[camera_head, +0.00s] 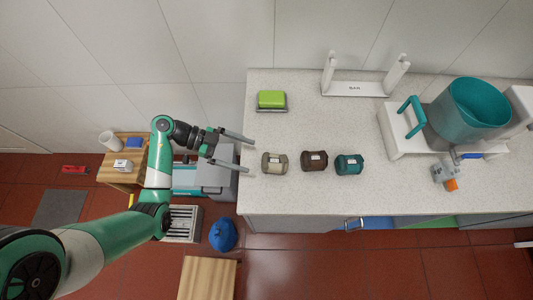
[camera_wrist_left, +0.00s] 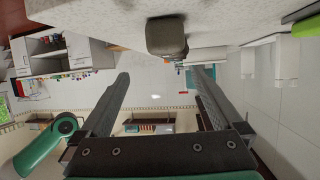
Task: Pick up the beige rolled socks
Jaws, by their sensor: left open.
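The beige rolled socks (camera_head: 275,163) lie on the pale speckled countertop (camera_head: 300,205) near its left edge, leftmost in a row of three rolls. My left gripper (camera_head: 250,156) is open and empty, its two fingers pointing right toward the socks, with a small gap between the fingertips and the roll. In the left wrist view the open fingers (camera_wrist_left: 164,74) show, and a rolled bundle (camera_wrist_left: 166,37), likely the beige socks, sits beyond the tips near the counter's edge. My right gripper is not in view.
A brown roll (camera_head: 314,161) and a teal roll (camera_head: 348,164) lie to the right of the socks. A green block (camera_head: 271,99) on a holder is behind them. A white rack (camera_head: 360,88) and a teal bucket (camera_head: 470,108) stand further right. The counter front is clear.

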